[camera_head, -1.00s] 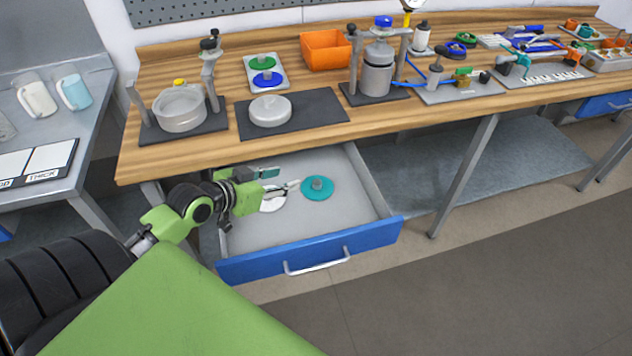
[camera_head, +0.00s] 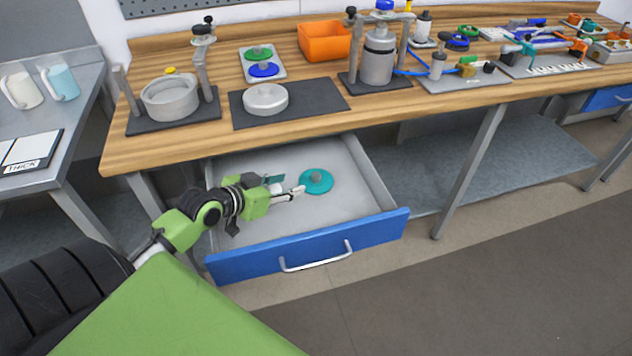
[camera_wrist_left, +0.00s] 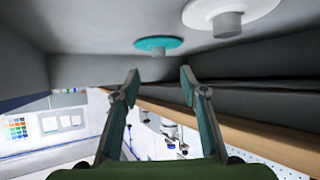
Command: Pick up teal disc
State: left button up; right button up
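The teal disc (camera_head: 316,182) with a grey knob lies flat on the floor of the open drawer (camera_head: 345,208). My left gripper (camera_head: 287,184) is just to the left of the disc, inside the drawer area, apart from it and empty. In the left wrist view, which looks upside down, my left gripper (camera_wrist_left: 160,78) has its two fingers spread wide. The teal disc (camera_wrist_left: 158,44) shows there beyond the fingertips, roughly centred between them. A white disc (camera_wrist_left: 230,14) with a knob lies near it. My right gripper is not in view.
The drawer's blue front (camera_head: 310,248) and its side walls bound the space around the disc. The wooden bench top (camera_head: 200,140) overhangs the back of the drawer. The drawer's right part is clear.

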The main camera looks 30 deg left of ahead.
aim_at(314, 176)
pick_arm(q)
jog(key=x, duration=0.6)
jog(key=shift+x, duration=2.65)
jog(key=shift+d+r, duration=0.15)
jog(key=shift+r, duration=0.05)
jog(key=shift+r, duration=0.1)
grip_shut()
